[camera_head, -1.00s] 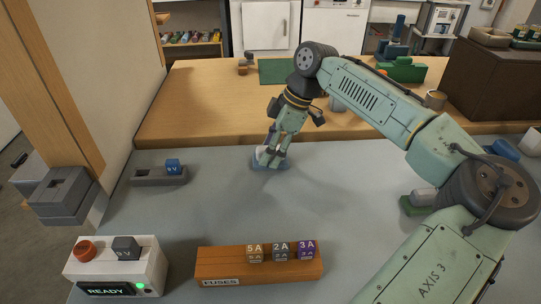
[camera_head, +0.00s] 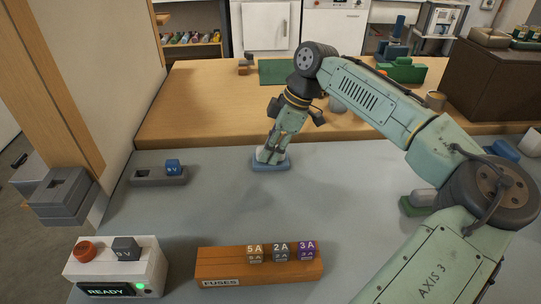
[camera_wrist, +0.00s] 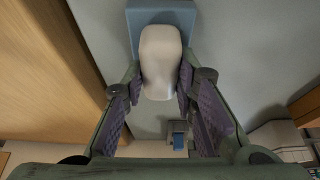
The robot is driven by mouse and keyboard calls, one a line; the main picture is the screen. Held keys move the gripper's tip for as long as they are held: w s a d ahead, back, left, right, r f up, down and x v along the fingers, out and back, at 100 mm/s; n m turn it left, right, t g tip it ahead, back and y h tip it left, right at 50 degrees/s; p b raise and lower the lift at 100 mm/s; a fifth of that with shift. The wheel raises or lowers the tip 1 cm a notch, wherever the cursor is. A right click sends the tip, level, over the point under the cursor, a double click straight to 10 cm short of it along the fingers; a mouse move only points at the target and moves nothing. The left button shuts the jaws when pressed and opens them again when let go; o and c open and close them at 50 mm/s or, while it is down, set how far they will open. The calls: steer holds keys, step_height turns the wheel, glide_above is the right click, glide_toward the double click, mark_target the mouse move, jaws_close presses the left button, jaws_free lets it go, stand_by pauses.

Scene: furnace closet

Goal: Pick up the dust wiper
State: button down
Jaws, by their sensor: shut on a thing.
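The dust wiper (camera_head: 271,165) has a blue base and a cream-white rounded grip. It is on the grey bench top, near the back edge, in the head view; I cannot tell whether its base touches the bench. In the wrist view, the wiper's pale grip (camera_wrist: 160,62) lies between the two purple-padded fingers, with the blue base beyond it. My gripper (camera_head: 270,155) points down and is shut on the grip; in the wrist view my gripper (camera_wrist: 161,80) has a finger on each side of it. The fingers hide part of the grip in the head view.
A grey holder (camera_head: 146,177) with a blue 9V block (camera_head: 173,167) stands to the left. A wooden fuse rack (camera_head: 258,266) and a white READY box (camera_head: 115,268) stand in front. A wooden counter (camera_head: 210,105) lies behind. The bench between the wiper and the rack is clear.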

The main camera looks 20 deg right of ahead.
steer(key=shift+r, duration=0.4)
step_height(320, 180, up, 2)
steer(key=shift+r+b, duration=0.1)
steer(key=shift+b, duration=0.55)
steer(key=s+d+b, duration=0.1)
steer(key=s+d, duration=0.1)
steer(key=s, duration=0.2)
steer(key=s+d+r+b, duration=0.1)
steer(key=s+d, duration=0.2)
steer(key=s, duration=0.2)
steer(key=s+d+r+b, duration=0.1)
steer(key=s+d, duration=0.2)
steer(key=s, duration=0.2)
steer(key=shift+b, duration=0.3)
steer(key=c, duration=1.8)
jaws_free()
steer(key=c, duration=0.5)
